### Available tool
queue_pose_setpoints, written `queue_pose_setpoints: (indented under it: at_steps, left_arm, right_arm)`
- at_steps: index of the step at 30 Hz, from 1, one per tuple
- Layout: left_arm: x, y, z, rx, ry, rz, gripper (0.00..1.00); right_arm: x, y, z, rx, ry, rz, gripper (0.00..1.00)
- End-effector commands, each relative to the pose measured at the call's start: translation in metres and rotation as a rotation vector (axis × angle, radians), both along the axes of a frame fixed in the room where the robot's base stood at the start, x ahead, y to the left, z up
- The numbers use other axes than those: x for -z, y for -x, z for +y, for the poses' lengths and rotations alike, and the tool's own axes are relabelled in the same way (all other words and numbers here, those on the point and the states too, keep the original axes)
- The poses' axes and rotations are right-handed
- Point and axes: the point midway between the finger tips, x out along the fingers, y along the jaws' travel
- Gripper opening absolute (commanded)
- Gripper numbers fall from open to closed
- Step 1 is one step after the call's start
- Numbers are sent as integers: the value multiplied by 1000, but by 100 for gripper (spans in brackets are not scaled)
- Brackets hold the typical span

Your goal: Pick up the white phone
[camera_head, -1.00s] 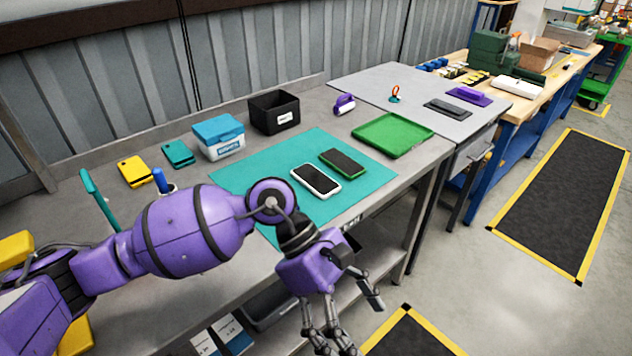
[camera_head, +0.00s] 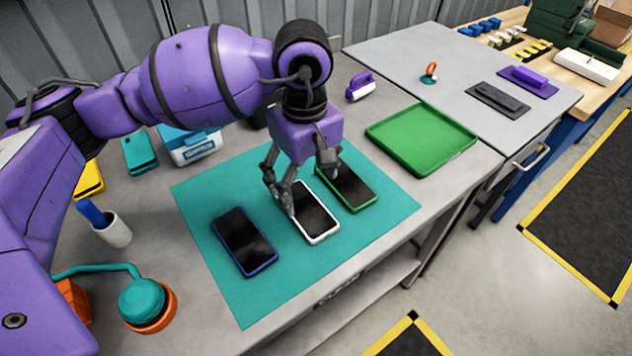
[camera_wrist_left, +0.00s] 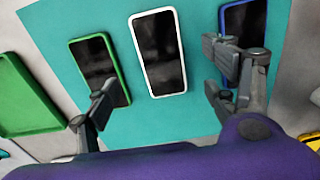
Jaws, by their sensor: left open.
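The white phone (camera_head: 315,216), with a white rim and black screen, lies flat on a teal mat (camera_head: 200,207) between two other phones. My left gripper (camera_head: 301,190) is above its far end, which it partly hides in the head view. In the left wrist view, the white phone (camera_wrist_left: 158,55) lies fully visible between the two spread fingers of the gripper (camera_wrist_left: 162,95). The gripper is open and empty, and the phone lies apart from the fingers. My right gripper is not in view.
A green-rimmed phone (camera_head: 350,188) lies right of the white one, and a blue-rimmed phone (camera_head: 243,243) left of it. A green tray (camera_head: 421,138) sits right of the mat. A white cup (camera_head: 112,231) and a teal lamp-like object (camera_head: 142,300) stand at left.

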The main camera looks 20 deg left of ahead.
Motion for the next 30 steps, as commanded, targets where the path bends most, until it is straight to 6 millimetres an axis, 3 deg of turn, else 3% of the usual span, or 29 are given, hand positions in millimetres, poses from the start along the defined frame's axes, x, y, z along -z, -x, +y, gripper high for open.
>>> queue_pose_setpoints:
  at_steps: [10,18,27,30]
  left_arm:
    - [34,1,-2,0,2,4,78]
    - [72,-1,-3,-1,1,3,78]
    - [79,-1,-3,0,1,2,78]
    - [79,-1,-3,0,1,2,65]
  right_arm:
    - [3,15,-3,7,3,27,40]
    - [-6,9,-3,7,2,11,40]
    - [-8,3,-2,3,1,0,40]
    - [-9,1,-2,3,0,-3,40]
